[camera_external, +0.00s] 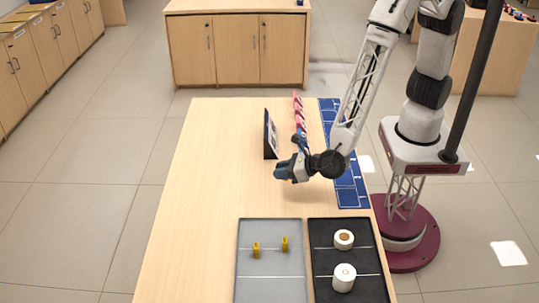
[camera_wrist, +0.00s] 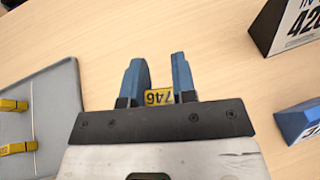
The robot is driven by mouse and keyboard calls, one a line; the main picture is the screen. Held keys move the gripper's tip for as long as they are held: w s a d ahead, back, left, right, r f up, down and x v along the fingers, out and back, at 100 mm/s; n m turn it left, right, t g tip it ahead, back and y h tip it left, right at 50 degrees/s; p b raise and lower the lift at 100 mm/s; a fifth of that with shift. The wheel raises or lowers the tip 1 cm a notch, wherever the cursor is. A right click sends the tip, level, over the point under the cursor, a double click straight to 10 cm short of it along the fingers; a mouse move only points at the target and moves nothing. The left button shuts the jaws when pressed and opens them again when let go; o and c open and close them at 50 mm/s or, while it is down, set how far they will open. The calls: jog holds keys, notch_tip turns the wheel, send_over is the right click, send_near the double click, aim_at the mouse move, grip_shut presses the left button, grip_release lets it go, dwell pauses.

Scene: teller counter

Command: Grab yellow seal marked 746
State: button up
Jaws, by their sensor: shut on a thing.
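My gripper (camera_external: 283,172) is held over the middle of the wooden counter. In the wrist view its two blue fingers (camera_wrist: 158,66) are shut on the yellow seal marked 746 (camera_wrist: 158,97), which sits low between them, its number upside down in the picture. In the external view the held seal cannot be made out. Two other yellow seals (camera_external: 256,249) (camera_external: 285,243) stand in the grey tray (camera_external: 246,280). They also show at the left of the wrist view (camera_wrist: 13,105) (camera_wrist: 18,149), their markings unreadable.
A black tray (camera_external: 317,296) holds two white rolls (camera_external: 344,281) (camera_external: 344,239). A dark sign (camera_external: 269,139) stands behind my gripper, near a row of pink items (camera_external: 299,112). A blue marked strip (camera_external: 327,112) runs along the right edge. The counter's left side is clear.

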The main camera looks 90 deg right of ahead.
jog(key=shift+s+d+r, duration=0.1)
jog(key=shift+s+d, duration=0.35)
jog(key=shift+s, duration=0.25)
jog(key=shift+s+d, duration=0.4)
jog(key=shift+s, duration=0.25)
